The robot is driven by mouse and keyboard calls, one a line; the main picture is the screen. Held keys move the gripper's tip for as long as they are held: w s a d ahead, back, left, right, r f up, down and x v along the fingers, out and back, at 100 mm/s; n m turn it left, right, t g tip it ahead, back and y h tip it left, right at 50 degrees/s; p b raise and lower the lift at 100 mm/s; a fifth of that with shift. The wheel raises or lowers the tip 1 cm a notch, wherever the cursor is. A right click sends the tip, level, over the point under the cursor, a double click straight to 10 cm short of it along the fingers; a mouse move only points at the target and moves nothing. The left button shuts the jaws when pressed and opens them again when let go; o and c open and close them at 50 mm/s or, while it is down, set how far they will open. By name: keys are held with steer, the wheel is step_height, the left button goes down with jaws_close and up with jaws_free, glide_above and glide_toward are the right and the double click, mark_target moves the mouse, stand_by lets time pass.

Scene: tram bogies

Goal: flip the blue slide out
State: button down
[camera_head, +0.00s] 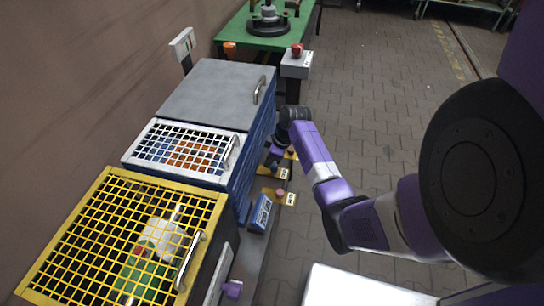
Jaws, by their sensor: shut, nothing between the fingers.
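My gripper (273,162) is small and partly dark against the blue side of the cabinet row, at the end of my purple arm. It is shut with nothing visible in it, close to the row of yellow-labelled controls. A blue piece with a white label (261,214) sticks out low on the front of the row, nearer to me than the gripper. I cannot tell for sure whether this is the blue slide. A gap shows between it and my gripper. The exact fingertips and any contact with the blue front are too small to tell.
A yellow mesh lid (93,190), a white mesh lid (151,123) and a grey lid (200,92) top the cabinets. Yellow plates with knobs (285,197) jut from the front. A green table (232,32) stands behind. The paved floor to the right is clear.

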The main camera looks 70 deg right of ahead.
mark_target(278, 172)
steer(key=shift+w+f, duration=0.1)
steer(key=shift+f, duration=0.15)
steer(key=s+p, duration=0.2)
steer(key=s, duration=0.2)
steer(key=shift+s+d+r, duration=0.1)
steer(key=shift+s, duration=0.1)
steer(key=shift+s+d, duration=0.1)
steer(key=shift+s, duration=0.35)
steer(key=shift+f, duration=0.2)
steer(key=shift+r+p, duration=0.1)
steer(key=shift+p, duration=0.2)
